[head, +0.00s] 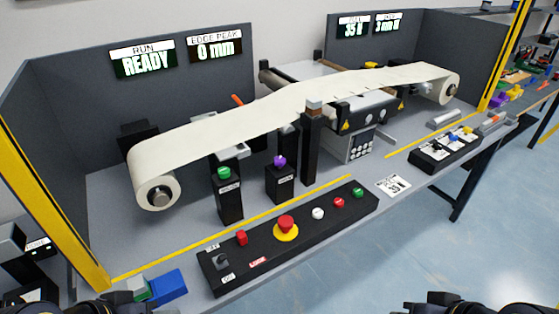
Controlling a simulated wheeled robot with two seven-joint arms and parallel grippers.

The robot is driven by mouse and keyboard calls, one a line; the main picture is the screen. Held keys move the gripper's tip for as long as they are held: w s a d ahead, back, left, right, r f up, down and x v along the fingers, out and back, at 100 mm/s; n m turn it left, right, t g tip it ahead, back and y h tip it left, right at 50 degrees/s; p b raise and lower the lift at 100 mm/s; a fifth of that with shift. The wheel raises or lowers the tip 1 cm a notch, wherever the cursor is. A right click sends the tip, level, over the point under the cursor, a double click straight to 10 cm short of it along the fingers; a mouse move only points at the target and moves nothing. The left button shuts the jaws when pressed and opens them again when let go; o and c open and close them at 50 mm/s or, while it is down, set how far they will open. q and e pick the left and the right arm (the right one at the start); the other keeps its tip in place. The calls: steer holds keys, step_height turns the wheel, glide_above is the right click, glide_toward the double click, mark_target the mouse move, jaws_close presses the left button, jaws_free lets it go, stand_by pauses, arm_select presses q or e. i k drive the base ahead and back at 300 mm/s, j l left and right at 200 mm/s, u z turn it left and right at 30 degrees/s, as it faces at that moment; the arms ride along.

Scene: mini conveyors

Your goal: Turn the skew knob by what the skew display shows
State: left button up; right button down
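A green knob (223,172) tops a dark post with a small label at the left of the bench. A purple knob (280,162) tops a shorter dark post to its right. The labels are too small to read, so I cannot tell which is the skew knob. A display at the back right (387,26) seems to read 3 mm R; its header is unclear. Dark parts of my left gripper (78,307) and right gripper (447,305) show at the bottom edge, away from both knobs. Their finger openings cannot be made out.
A pale web (270,112) runs between two rolls above the posts. A black control panel (330,213) with a red stop button (286,225) lies along the front edge. Blue and green blocks (165,287) lie front left. A yellow frame post (55,200) stands left.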

mark_target(280, 162)
steer(key=i+l+u, duration=0.2)
steer(key=u, duration=0.15)
steer(key=i+l+u, duration=0.15)
steer(key=l+u, duration=0.15)
steer(key=i+l+u, duration=0.15)
steer(key=l+u, duration=0.2)
